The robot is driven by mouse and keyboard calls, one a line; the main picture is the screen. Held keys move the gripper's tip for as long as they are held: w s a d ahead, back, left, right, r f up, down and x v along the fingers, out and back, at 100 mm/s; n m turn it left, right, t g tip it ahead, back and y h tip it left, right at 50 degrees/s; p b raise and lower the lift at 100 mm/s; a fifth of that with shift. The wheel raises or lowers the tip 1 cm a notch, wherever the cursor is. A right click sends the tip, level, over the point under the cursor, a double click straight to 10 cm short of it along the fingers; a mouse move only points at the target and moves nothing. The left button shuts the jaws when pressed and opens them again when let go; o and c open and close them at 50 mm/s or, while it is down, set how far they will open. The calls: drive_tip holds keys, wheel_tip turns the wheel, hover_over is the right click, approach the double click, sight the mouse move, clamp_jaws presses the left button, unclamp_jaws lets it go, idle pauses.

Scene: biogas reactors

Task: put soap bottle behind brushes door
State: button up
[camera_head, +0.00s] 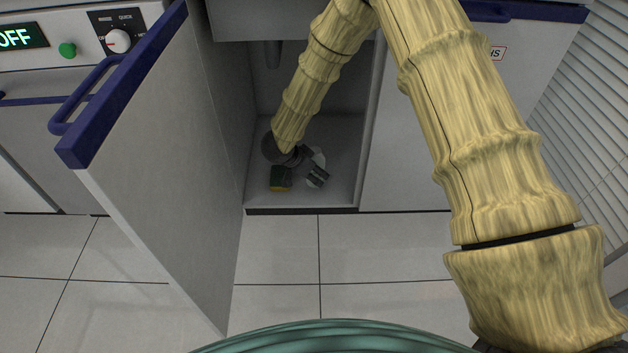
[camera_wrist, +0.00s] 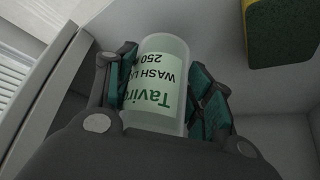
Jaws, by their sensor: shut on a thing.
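My gripper (camera_head: 315,175) is low inside an open cabinet, near its floor. In the wrist view, its dark, green-padded fingers (camera_wrist: 168,90) are shut around the sides of a pale translucent soap bottle (camera_wrist: 160,75), whose label reads "Tavir…" and "WASH". In the head view a small white patch of the bottle (camera_head: 319,157) shows beside the gripper; the rest is hidden. I cannot tell whether the bottle touches the cabinet floor. The open grey door (camera_head: 165,150) with a blue top edge swings out to the left; no name on it is visible.
A green and yellow sponge (camera_head: 281,179) lies just left of my gripper on the cabinet floor (camera_head: 340,190); it also shows in the wrist view (camera_wrist: 280,40). A closed door (camera_head: 420,150) is right of the opening. A pipe (camera_head: 273,55) hangs inside. Floor tiles in front are clear.

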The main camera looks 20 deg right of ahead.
drive_tip(key=shift+w+d+f+b, duration=0.15)
drive_tip(key=shift+w+f+b, duration=0.05)
drive_tip(key=shift+f+b, duration=0.45)
drive_tip(key=shift+w+d+f+b, duration=0.1)
drive_tip(key=shift+w+f+b, duration=0.05)
drive_tip(key=shift+f+b, duration=0.95)
drive_tip(key=shift+f, duration=0.1)
drive_tip(key=o, duration=1.2)
drive_tip(key=shift+f, duration=0.1)
drive_tip(key=p+v, duration=0.6)
drive_tip(key=v, duration=0.6)
